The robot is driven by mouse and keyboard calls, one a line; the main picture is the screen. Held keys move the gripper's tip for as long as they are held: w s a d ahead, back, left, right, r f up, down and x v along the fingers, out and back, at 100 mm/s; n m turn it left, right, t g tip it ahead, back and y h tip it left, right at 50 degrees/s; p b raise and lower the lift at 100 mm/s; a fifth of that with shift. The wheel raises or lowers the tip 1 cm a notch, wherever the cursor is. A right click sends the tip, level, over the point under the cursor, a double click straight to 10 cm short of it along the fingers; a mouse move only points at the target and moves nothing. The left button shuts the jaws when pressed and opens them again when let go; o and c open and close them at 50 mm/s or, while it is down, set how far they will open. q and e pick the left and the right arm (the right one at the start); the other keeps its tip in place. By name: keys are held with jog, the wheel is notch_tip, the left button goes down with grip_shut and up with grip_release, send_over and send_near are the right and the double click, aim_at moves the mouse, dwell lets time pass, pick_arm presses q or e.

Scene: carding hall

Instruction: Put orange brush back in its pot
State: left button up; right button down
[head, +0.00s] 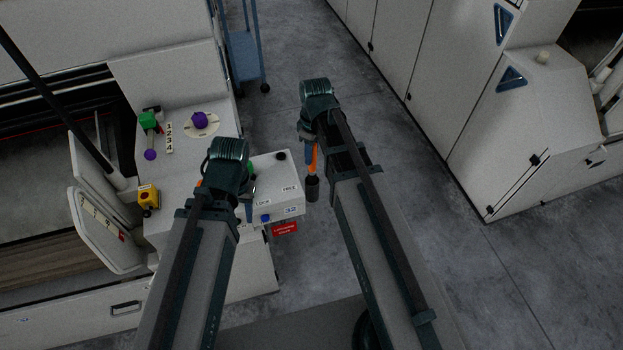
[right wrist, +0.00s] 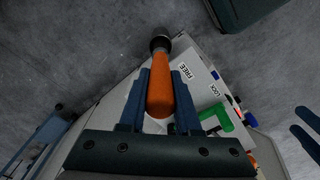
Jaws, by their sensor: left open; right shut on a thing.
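The orange brush (head: 314,160) is held by my right gripper (head: 309,150), with its dark round head (head: 312,188) hanging down over the floor, just right of the white box. In the right wrist view, the orange handle (right wrist: 160,92) lies between the two blue fingers of my right gripper (right wrist: 161,76), which is shut on it. My left gripper (head: 246,208) is open over the left part of the box, and its fingers (right wrist: 306,130) show at the right edge of the right wrist view. I cannot make out the pot in either view.
The white box (head: 283,178) carries LOCK and FREE labels, a dark round spot and a blue knob (head: 265,218). A green part (right wrist: 222,117) shows on it. Left are a yellow button box (head: 149,196) and a purple object (head: 199,120). The floor to the right is clear, up to white cabinets.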

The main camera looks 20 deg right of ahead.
aim_at(311, 170)
jog(key=shift+f+b, duration=3.3)
jog(key=shift+f, duration=0.7)
jog(key=shift+f, duration=0.2)
jog(key=c, duration=0.6)
grip_release()
jog(key=shift+r, duration=0.1)
jog(key=shift+r, duration=0.1)
jog(key=r+p, duration=1.2)
jog(key=shift+s+d+r, duration=0.1)
jog(key=shift+s+d, duration=0.1)
jog(key=s+a+m+h, duration=0.1)
jog(key=s+a+m, duration=0.4)
jog(key=s+a, duration=0.5)
jog(key=s, duration=0.4)
jog(key=shift+a+m+g+h, duration=0.3)
jog(key=shift+a, duration=0.05)
